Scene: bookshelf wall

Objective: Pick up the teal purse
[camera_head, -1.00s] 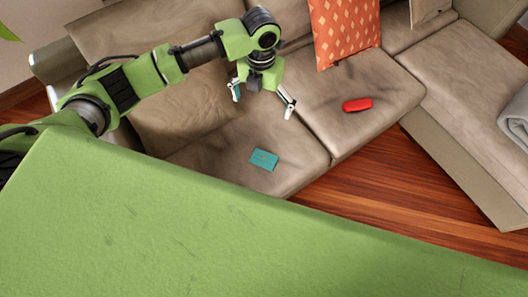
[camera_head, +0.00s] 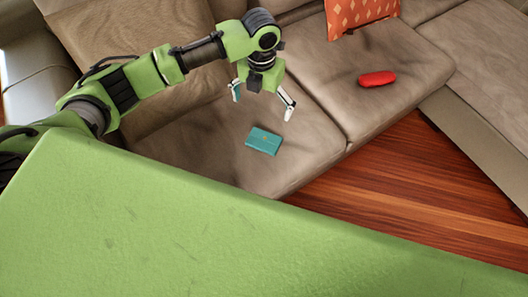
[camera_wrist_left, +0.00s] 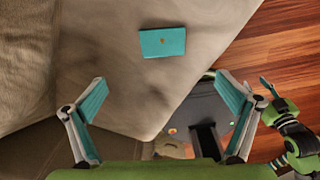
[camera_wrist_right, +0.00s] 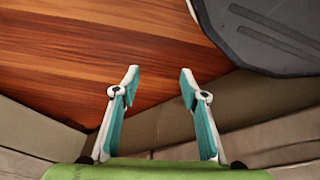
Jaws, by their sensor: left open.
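The teal purse (camera_head: 263,141) lies flat on the seat cushion of the sofa, near its front edge. It also shows in the left wrist view (camera_wrist_left: 162,42), above and between the open fingers, with a small gold mark on it. My left gripper (camera_head: 262,101) is open and empty, hanging above the cushion and further back than the purse in the head view. Its spread fingers show in the left wrist view (camera_wrist_left: 162,98). My right gripper shows in the right wrist view (camera_wrist_right: 160,80), open and empty; it is hidden in the head view.
A red object (camera_head: 377,79) lies on the sofa (camera_head: 300,117) seat to the right. An orange patterned cushion (camera_head: 358,12) leans at the back. Bare wooden floor (camera_head: 390,165) lies in front of the sofa. My green body fills the lower part of the head view.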

